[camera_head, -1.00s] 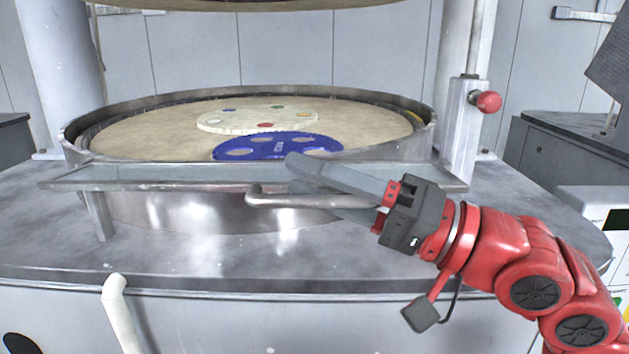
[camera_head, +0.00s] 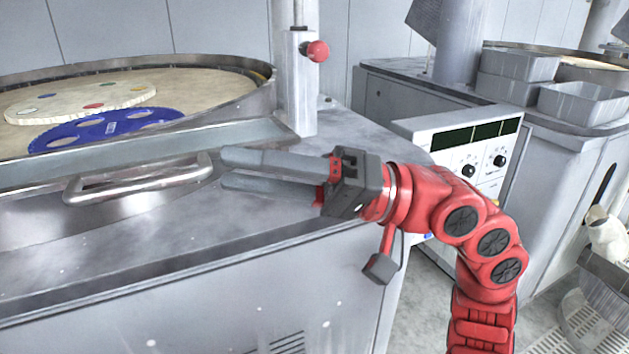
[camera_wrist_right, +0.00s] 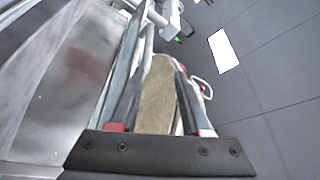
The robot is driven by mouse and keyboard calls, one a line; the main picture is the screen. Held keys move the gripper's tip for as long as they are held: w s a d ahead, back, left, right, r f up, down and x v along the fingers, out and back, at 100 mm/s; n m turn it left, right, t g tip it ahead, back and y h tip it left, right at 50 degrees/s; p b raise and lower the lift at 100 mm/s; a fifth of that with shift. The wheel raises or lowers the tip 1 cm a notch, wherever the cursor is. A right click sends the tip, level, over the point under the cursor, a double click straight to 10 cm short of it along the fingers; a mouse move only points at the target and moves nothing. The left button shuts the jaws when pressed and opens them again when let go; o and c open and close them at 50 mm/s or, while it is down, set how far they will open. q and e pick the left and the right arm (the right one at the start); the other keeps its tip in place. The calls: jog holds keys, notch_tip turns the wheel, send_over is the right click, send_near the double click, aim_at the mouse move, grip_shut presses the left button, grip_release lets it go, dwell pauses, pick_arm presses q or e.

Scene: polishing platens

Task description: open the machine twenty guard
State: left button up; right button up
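The guard (camera_head: 235,133) is a long grey panel with a metal frame. It lies low along the front of the round machine basin, leaving the platen inside open to view. Its bar handle (camera_head: 140,187) sticks out at the front. My right gripper (camera_head: 224,169) is just right of the handle's right end, fingers parted and pointing left, with nothing seen between them in the head view. In the wrist view the fingers (camera_wrist_right: 158,85) are apart, with a tan surface showing between them that I cannot identify. My left gripper is not in view.
A blue perforated disc (camera_head: 105,130) and a cream disc (camera_head: 80,102) lie in the basin. A red knob (camera_head: 318,51) sits on a post behind my gripper. A control panel (camera_head: 470,150) and grey bins (camera_head: 583,103) stand to the right. The counter front is clear.

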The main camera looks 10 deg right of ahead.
jog(key=v, duration=0.6)
jog(key=shift+d, duration=0.3)
